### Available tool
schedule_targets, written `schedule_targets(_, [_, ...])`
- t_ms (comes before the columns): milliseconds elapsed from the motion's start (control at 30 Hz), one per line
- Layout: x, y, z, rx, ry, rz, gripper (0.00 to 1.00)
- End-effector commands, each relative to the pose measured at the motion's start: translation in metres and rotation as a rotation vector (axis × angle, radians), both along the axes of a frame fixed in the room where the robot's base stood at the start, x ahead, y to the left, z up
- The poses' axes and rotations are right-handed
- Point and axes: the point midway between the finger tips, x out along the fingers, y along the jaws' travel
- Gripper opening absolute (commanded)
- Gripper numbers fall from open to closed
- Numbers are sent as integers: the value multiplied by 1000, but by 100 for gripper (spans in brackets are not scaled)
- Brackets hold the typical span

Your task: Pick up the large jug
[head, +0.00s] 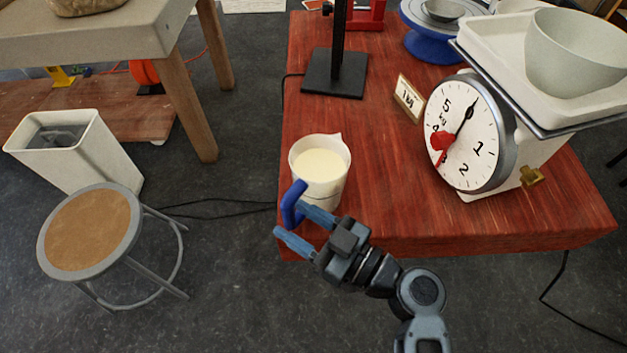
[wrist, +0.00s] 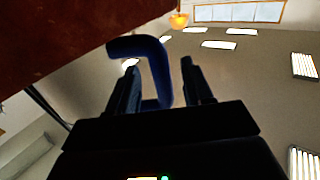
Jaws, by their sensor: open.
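The large jug (head: 321,170) is white with a blue handle and holds a cream-coloured liquid. It stands upright near the front left corner of the red wooden table (head: 400,220). Its blue handle (head: 291,203) points toward the front left. My gripper (head: 297,222) is open at the handle, with its two blue fingers apart. In the wrist view, the handle (wrist: 157,62) shows between and beyond the two fingers (wrist: 165,85). I cannot tell whether either finger touches it. The jug's body is not clearly visible in the wrist view.
A dial scale (head: 470,135) with a large bowl (head: 580,50) stands at the right of the table. A small card (head: 408,97) and a black stand base (head: 335,73) are behind the jug. A stool (head: 90,230) and a white bin (head: 75,150) stand left on the floor.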

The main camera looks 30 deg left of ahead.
Motion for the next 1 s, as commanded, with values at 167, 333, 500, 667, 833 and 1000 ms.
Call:
schedule_targets(167, [1, 20, 1, 0, 1, 0, 51])
schedule_targets(333, [1, 23, 0, 0, 0, -1, 51])
schedule_targets(500, [1, 23, 0, 0, 0, -1, 45])
schedule_targets(667, [1, 22, 0, -1, 0, -1, 30])
schedule_targets(833, [1, 22, 0, -1, 0, -1, 13])
schedule_targets(1000, [1, 22, 0, -1, 1, -1, 0])
